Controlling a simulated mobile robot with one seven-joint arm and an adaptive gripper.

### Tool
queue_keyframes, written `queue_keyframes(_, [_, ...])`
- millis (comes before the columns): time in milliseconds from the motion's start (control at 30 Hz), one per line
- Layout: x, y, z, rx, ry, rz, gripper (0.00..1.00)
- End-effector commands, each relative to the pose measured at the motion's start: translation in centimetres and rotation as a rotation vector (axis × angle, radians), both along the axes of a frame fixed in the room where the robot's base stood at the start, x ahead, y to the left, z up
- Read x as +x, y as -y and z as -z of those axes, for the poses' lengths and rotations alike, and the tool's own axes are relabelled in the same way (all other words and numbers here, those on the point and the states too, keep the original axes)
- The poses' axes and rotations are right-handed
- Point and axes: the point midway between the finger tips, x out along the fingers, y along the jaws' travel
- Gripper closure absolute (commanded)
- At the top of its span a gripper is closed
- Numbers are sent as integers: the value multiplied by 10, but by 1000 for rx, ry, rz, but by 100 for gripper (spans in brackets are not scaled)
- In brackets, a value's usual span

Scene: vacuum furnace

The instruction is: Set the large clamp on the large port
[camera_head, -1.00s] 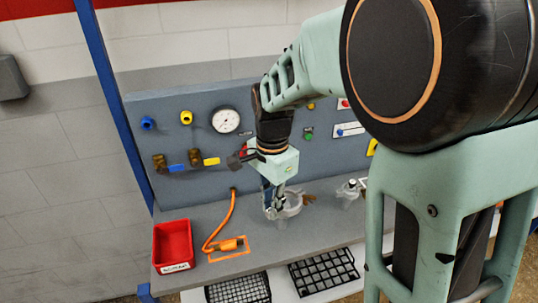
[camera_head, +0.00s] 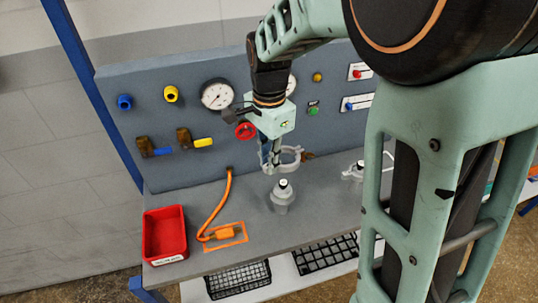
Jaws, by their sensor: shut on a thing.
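My gripper (camera_head: 270,160) is shut on the large clamp (camera_head: 293,158), a pale grey ring with a brownish part at its right end. It holds the clamp in the air above the bench, near the panel. A grey port (camera_head: 281,200) with a black top stands upright on the bench below the clamp, apart from it; it looks like the large port. The gripper fingers hide part of the clamp. A smaller port (camera_head: 355,174) with a light ring-like part beside it stands to the right.
A red bin (camera_head: 165,235) stands at the bench's left. An orange cable (camera_head: 226,200) ends in a plug inside an orange outline. The panel (camera_head: 205,120) with gauges, valves and buttons rises behind. Black mesh baskets (camera_head: 238,281) lie below the front edge. My arm hides the right side.

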Motion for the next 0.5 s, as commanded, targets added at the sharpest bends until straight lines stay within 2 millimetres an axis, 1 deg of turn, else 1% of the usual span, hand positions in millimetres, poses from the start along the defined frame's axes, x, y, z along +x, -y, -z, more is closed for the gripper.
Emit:
queue_keyframes(33, [0, 0, 5, 0, 0, 0, 100])
queue_keyframes(500, [0, 0, 28, 0, 0, 0, 100])
